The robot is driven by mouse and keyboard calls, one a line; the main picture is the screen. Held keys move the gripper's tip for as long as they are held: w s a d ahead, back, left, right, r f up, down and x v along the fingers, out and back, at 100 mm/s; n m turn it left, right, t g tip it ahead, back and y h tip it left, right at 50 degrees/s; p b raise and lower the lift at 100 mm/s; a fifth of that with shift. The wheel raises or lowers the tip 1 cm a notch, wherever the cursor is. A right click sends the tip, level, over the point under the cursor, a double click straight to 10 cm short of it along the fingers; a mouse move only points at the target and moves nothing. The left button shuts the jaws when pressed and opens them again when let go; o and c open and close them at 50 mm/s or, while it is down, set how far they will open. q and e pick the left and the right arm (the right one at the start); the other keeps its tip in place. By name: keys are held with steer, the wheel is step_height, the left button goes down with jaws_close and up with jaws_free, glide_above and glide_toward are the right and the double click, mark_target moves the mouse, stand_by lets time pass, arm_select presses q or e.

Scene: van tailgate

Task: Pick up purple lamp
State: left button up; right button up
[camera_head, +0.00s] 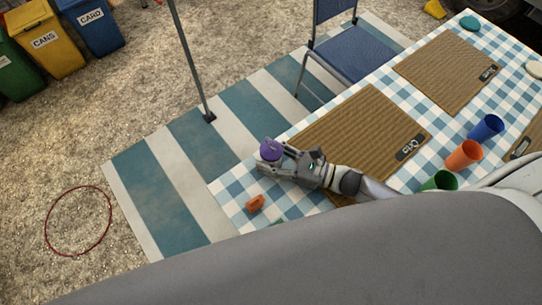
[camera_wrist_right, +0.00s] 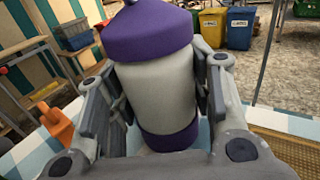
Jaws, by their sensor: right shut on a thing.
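The purple lamp (camera_head: 270,150) is at the left part of the checked table, near its far edge. In the wrist view it is a grey cylinder with a purple top and purple base (camera_wrist_right: 152,90), standing roughly upright between the fingers. My right gripper (camera_head: 279,161) is shut on its body, with one finger on each side; it also fills the sides of the wrist view (camera_wrist_right: 150,105). I cannot tell whether the lamp's base touches the cloth. My left gripper is not in view.
An orange object (camera_head: 255,203) lies near the lamp on the checked tablecloth (camera_head: 232,189). A woven mat (camera_head: 350,130) lies to the right. Green (camera_head: 440,181), orange (camera_head: 464,155) and blue (camera_head: 486,128) cups stand further right. A blue chair (camera_head: 350,58) is behind the table.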

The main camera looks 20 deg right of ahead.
mark_target(270, 152)
steer(key=shift+r, duration=0.1)
steer(key=shift+r, duration=0.4)
step_height(270, 152, up, 2)
steer(key=shift+r, duration=0.15)
steer(key=s+r, duration=0.3)
steer(key=s, duration=0.1)
steer(key=s+r, duration=0.3)
steer(key=s, duration=0.2)
steer(key=s+d+r, duration=0.1)
steer(key=s+r, duration=0.2)
steer(key=s, duration=0.2)
steer(key=shift+d+r, duration=0.1)
steer(key=shift+r, duration=0.3)
steer(key=shift+w, duration=0.15)
